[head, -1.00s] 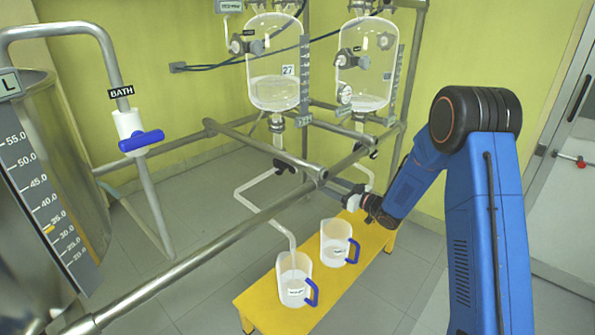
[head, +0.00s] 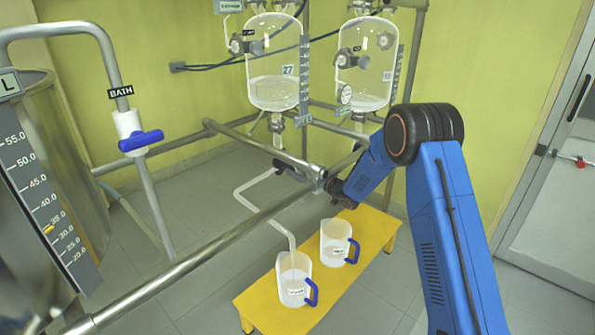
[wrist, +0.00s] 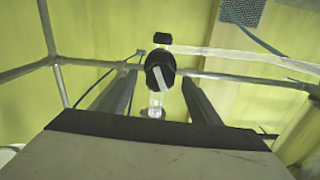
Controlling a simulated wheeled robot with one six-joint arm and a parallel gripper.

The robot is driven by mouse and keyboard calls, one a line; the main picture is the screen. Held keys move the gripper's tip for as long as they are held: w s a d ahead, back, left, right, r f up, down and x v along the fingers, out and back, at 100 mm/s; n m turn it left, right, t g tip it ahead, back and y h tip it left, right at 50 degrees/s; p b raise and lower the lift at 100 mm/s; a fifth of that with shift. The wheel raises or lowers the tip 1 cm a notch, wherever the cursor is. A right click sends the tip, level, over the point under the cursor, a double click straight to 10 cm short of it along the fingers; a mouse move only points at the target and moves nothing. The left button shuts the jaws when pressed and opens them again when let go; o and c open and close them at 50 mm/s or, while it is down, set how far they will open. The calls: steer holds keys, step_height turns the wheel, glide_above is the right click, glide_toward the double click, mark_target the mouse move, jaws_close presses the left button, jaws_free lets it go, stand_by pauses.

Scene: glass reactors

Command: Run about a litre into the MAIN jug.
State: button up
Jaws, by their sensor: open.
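Two clear jugs with blue handles stand on the yellow bench: a left jug (head: 294,275) and a right jug (head: 335,240). Their labels are too small to read, so I cannot tell which is MAIN. A bent outlet tube (head: 262,220) runs from under the left glass reactor (head: 273,88) down to the left jug's mouth. A black outlet valve (head: 290,172) sits below that reactor. My gripper (wrist: 161,85) is open. In the wrist view its fingers lie either side of a black valve (wrist: 160,68) that appears ahead of them; I see no contact.
A steel rail (head: 220,240) crosses in front of the reactors, close to my gripper. The right reactor (head: 365,80) hangs alongside. The yellow bench (head: 262,308) stands below. A BATH tap with a blue handle (head: 141,140) and a steel tank are at the left.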

steer(key=shift+x, duration=0.8)
steer(key=shift+c, duration=0.3)
steer(key=c, duration=1)
steer(key=shift+m, duration=0.4)
steer(key=m, duration=0.4)
steer(key=shift+m, duration=0.3)
steer(key=m, duration=1.6)
steer(key=shift+d+f+m, duration=0.1)
steer(key=shift+m, duration=0.3)
